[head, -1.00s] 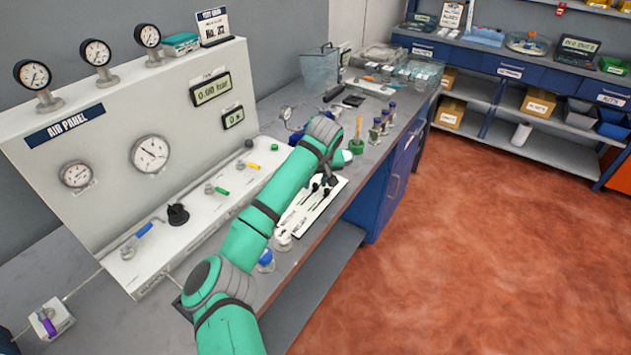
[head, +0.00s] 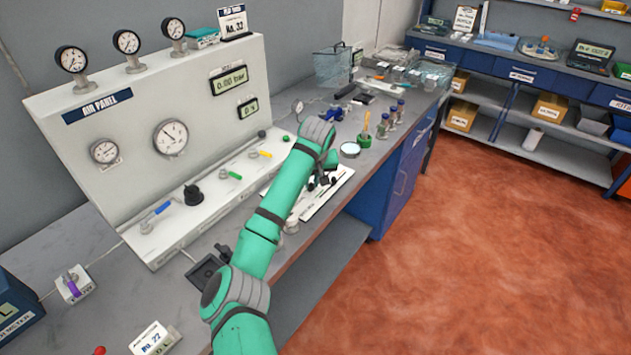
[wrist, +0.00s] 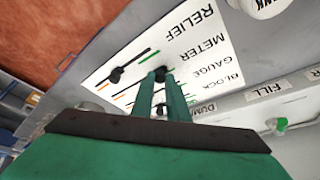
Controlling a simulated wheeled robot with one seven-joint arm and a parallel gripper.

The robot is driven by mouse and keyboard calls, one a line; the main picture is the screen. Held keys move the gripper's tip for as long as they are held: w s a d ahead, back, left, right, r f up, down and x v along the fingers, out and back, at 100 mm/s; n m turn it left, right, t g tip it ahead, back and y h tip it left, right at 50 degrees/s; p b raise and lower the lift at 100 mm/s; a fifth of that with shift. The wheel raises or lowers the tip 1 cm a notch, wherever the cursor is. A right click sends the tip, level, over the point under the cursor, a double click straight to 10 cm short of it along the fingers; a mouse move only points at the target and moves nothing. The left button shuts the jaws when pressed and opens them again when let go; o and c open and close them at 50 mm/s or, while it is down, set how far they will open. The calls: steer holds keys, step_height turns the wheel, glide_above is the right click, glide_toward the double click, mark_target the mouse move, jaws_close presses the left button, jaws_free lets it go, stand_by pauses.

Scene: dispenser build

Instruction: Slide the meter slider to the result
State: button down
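A white card with rows lettered RELIEF, METER, GAUGE and BLOCK (wrist: 128,48) lies below my gripper (wrist: 160,80) in the wrist view. The black knob of the meter slider (wrist: 161,72) is right at my fingertips. The two green fingers stand close together, with the knob filling the narrow gap at their tips; they look shut on it. The relief slider's black knob (wrist: 116,74) is to the left, between a green and an orange line. The lower rows are partly hidden by the fingers. In the head view my arm covers much of the card (head: 322,202).
The air panel (head: 125,145) stands left of my arm, with a display (head: 229,80) reading 0.00 bar. Small bottles (head: 390,116) and a green-based holder (head: 364,138) stand beyond the card. The bench's right edge drops to open floor (head: 460,250).

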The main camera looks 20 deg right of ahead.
steer(key=shift+s+a, duration=0.2)
steer(key=shift+a, duration=0.1)
steer(key=shift+w+a, duration=0.1)
steer(key=shift+a, duration=0.1)
steer(key=c, duration=1.7)
jaws_free()
steer(key=shift+w, duration=0.1)
steer(key=shift+d, duration=0.25)
steer(key=shift+r, duration=0.25)
steer(key=v, duration=1)
steer(key=shift+s+r, duration=0.15)
steer(key=shift+s, duration=0.1)
